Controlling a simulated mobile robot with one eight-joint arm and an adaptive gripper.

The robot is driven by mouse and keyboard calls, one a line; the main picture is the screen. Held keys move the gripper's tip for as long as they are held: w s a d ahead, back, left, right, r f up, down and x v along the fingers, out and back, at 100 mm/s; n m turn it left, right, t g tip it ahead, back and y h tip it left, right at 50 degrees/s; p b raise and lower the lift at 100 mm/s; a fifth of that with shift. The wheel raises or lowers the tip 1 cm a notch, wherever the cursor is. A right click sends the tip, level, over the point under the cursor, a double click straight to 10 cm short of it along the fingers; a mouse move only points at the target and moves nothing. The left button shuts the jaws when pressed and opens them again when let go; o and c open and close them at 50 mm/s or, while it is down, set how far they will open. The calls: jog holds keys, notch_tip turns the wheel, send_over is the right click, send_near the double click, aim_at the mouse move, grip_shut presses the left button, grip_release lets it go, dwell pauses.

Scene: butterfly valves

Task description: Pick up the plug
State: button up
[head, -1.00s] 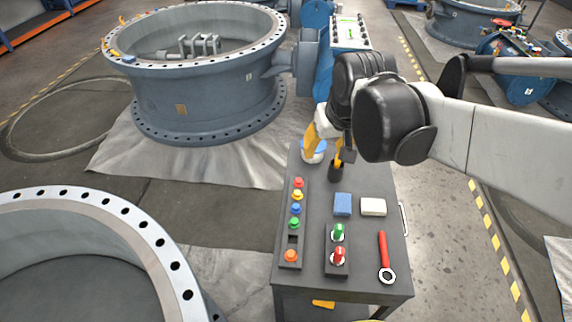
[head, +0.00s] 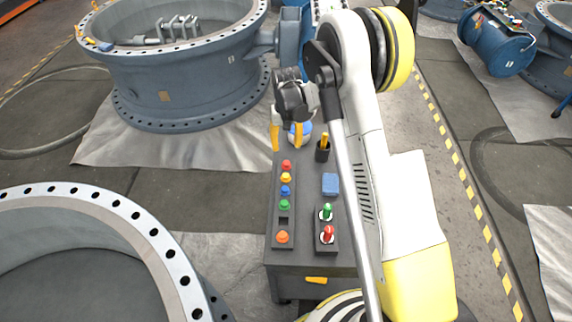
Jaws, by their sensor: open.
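A dark strip (head: 273,225) on the cart holds a row of small coloured round pieces, any of which may be the plug: red (head: 286,166), yellow (head: 285,178), blue (head: 285,190), green (head: 284,205) and orange (head: 282,237). An empty square slot lies between green and orange. A second dark block holds a green piece (head: 326,212) and a red piece (head: 328,234), upright on white bases. I cannot tell which is the plug. My gripper (head: 287,140) points down, open, over the cart's far end, beyond the red piece; its orange fingers are apart with nothing visible between them.
The cart top (head: 304,218) also bears a blue block (head: 330,184), a black cup (head: 322,152) and a blue-and-white round item (head: 306,130) by my fingers. My arm covers the cart's right side. Large valve rings (head: 185,85) stand left and behind.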

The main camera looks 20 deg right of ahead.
aim_at(286, 162)
notch_tip(286, 162, down, 10)
jog(key=b, duration=0.4)
jog(key=shift+f+b, duration=0.15)
jog(key=shift+b, duration=0.15)
jog(key=c, duration=0.9)
